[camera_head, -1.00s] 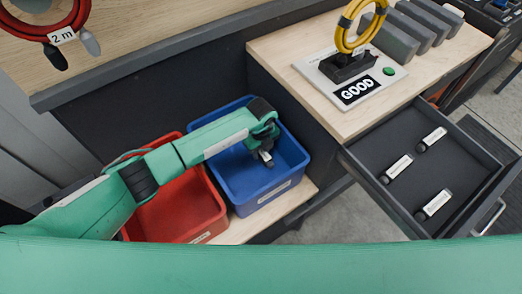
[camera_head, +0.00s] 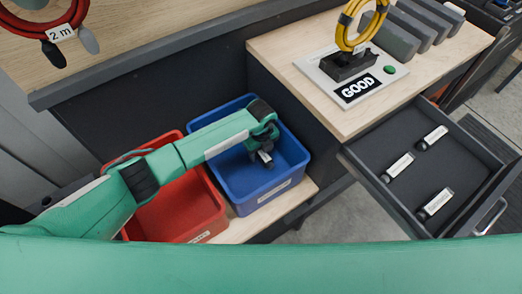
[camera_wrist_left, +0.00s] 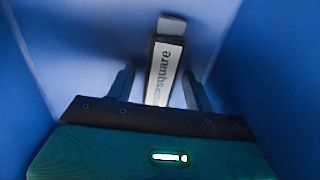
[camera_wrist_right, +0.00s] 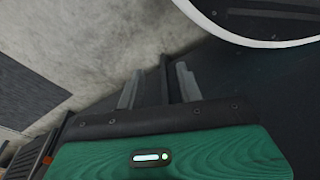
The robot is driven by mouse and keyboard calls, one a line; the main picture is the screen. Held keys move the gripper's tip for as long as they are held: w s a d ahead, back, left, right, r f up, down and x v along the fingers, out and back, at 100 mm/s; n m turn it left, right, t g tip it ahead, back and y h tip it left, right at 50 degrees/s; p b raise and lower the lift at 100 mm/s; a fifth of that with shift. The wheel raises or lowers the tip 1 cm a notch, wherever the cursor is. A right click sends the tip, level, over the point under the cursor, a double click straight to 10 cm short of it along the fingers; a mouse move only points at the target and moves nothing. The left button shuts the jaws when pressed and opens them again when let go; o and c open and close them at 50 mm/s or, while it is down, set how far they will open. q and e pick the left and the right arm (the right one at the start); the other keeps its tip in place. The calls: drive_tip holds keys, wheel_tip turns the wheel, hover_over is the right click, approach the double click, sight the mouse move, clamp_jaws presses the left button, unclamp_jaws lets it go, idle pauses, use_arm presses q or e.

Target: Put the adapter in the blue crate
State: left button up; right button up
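The adapter (camera_wrist_left: 164,70), a dark stick with a white label reading "square", shows in the left wrist view between the fingers of my left gripper (camera_wrist_left: 162,88). The fingers stand apart with gaps beside it, so the gripper looks open. In the head view my left gripper (camera_head: 264,154) reaches down inside the blue crate (camera_head: 268,194), and the adapter is mostly hidden there. I cannot tell whether it touches the crate floor. My right gripper (camera_wrist_right: 158,85) is open and empty in the right wrist view; it is out of sight in the head view.
A red crate (camera_head: 200,236) stands left of the blue one, under my left arm. An open drawer (camera_head: 415,171) at right holds several labelled sticks. Above it, a worktop carries a "GOOD" plate (camera_head: 365,92) with a yellow cable loop (camera_head: 347,30) on its black holder.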

sight(261, 151)
drive_tip(key=shift+s+f, duration=0.15)
drive_tip(key=shift+s, duration=0.1)
use_arm(q)
drive_tip(key=shift+r, duration=0.1)
drive_tip(key=shift+r, duration=0.15)
drive_tip(key=shift+r+p, duration=0.3)
drive_tip(key=shift+p, duration=0.1)
wheel_tip(261, 151, up, 12)
use_arm(e)
drive_tip(key=shift+s+d+f, duration=0.15)
drive_tip(key=shift+s+f, duration=0.1)
drive_tip(key=shift+f, duration=0.25)
drive_tip(key=shift+s+d+f, duration=0.1)
drive_tip(key=shift+s+f, duration=0.1)
drive_tip(key=shift+f, duration=0.25)
use_arm(q)
drive_tip(key=shift+f, duration=0.1)
